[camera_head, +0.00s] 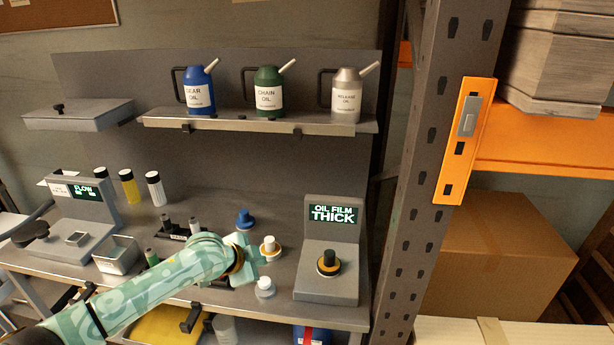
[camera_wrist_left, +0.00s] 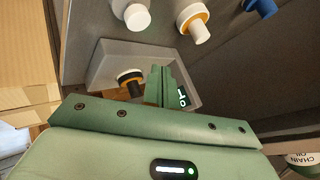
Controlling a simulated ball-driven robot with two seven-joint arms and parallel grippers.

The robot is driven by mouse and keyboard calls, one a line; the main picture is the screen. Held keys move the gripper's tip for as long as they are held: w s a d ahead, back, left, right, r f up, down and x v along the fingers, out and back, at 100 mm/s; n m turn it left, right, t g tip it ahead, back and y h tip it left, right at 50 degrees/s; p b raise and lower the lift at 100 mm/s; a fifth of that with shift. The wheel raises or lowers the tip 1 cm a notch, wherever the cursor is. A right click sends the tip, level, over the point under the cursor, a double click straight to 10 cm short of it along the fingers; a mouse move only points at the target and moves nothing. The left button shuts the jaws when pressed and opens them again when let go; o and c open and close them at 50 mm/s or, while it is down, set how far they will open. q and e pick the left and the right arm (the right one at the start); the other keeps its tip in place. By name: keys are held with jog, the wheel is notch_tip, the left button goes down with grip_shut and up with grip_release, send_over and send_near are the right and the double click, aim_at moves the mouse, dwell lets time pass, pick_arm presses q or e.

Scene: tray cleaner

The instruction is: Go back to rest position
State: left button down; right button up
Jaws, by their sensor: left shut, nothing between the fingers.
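My left arm comes in from the lower left in the head view, and my left gripper (camera_head: 262,248) is over the bench, among the small knob-topped parts and left of the oil film device (camera_head: 326,285). In the left wrist view the finger pair (camera_wrist_left: 163,86) is closed together with nothing between the fingers. Behind the fingers is the oil film device's grey body (camera_wrist_left: 105,68), with a black and orange round part (camera_wrist_left: 130,78) on it. My right gripper is in neither view.
Near my gripper stand a blue-topped part (camera_head: 245,219), a white and orange part (camera_head: 270,247) and a white part (camera_head: 265,287). A shelf (camera_head: 290,123) above holds blue, green and silver oil cans. A flow device (camera_head: 80,205) stands left. A grey upright post (camera_head: 415,190) bounds the right.

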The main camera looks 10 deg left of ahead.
pick_arm(q)
jog(key=s+d+f, duration=0.2)
jog(key=s+d, duration=0.1)
jog(key=s, duration=0.5)
jog(key=s+d+f, duration=0.2)
jog(key=s+d, duration=0.2)
jog(key=s, duration=0.4)
jog(key=s+a+r+n+g+y, duration=0.15)
jog(key=s+a+n+y, duration=0.25)
jog(key=s+a, duration=0.5)
jog(key=s+a+r+n+y, duration=0.25)
jog(key=s+a+y, duration=0.25)
jog(key=s+a, duration=0.5)
jog(key=s+d+f+n+g+h, duration=0.1)
jog(key=s+d+f+g+h, duration=0.15)
jog(key=f, duration=1.25)
jog(key=s+d+f+n+g+h, duration=0.1)
jog(key=s+d+f, duration=0.2)
jog(key=f, duration=1.2)
jog(key=s+f+n+g, duration=0.1)
jog(key=s+f, duration=0.5)
jog(key=s, duration=0.3)
jog(key=s+f+n+g+h+b, duration=0.1)
jog(key=s+f, duration=0.6)
jog(key=s, duration=0.2)
jog(key=shift+a+f, duration=0.15)
jog(key=shift+a, duration=0.15)
